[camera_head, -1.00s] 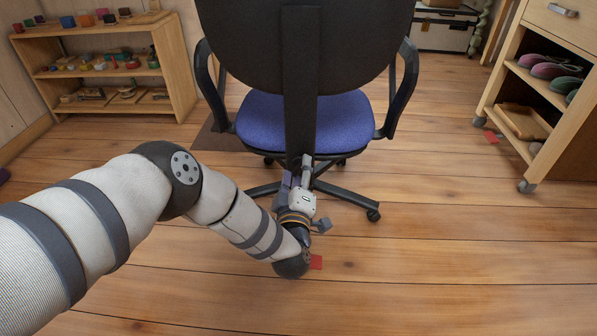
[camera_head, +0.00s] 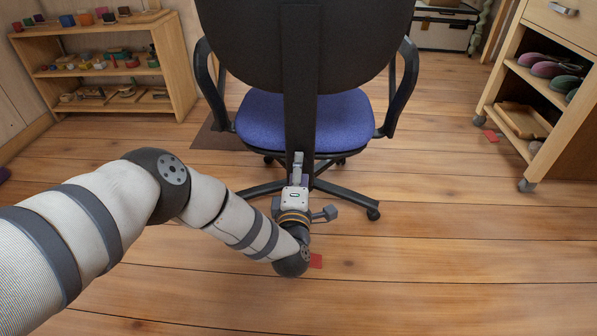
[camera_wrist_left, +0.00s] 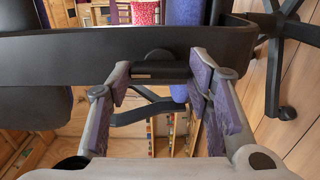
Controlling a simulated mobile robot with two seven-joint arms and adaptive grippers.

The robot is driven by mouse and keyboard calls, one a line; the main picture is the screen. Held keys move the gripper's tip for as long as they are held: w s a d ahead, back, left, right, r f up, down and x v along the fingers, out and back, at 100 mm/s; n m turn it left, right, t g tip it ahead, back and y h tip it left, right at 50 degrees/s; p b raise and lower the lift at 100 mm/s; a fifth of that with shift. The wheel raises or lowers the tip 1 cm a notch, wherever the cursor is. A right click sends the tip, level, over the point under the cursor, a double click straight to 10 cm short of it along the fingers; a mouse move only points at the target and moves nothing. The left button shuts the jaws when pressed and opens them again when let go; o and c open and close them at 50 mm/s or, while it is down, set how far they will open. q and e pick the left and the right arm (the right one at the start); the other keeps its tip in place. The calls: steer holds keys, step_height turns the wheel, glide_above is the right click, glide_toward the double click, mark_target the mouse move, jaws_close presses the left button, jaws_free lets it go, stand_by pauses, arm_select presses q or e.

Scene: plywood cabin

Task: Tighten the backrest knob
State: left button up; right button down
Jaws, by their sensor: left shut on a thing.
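The office chair stands in the middle of the head view with the back of its black backrest (camera_head: 305,45) facing me and its blue seat (camera_head: 255,122) behind the upright support bar (camera_head: 300,95). My left gripper (camera_head: 297,160) is at the lower end of this bar. In the left wrist view the two purple-padded fingers of my left gripper (camera_wrist_left: 160,78) are shut on the dark backrest knob (camera_wrist_left: 160,71), one pad on each side. The knob sits against the black bar (camera_wrist_left: 60,52). In the head view my gripper hides the knob. My right gripper is not in view.
A low wooden shelf (camera_head: 185,75) with small colourful items stands at the left. A wheeled wooden cabinet (camera_head: 505,100) with shoes stands at the right. The chair's legs (camera_head: 345,196) spread around my gripper. A red patch (camera_head: 316,261) lies on the otherwise clear floor in front.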

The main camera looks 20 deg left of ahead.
arm_select(q)
steer(key=shift+d, duration=0.1)
steer(key=o, duration=1.1)
steer(key=shift+o, duration=0.2)
steer(key=v, duration=1.2)
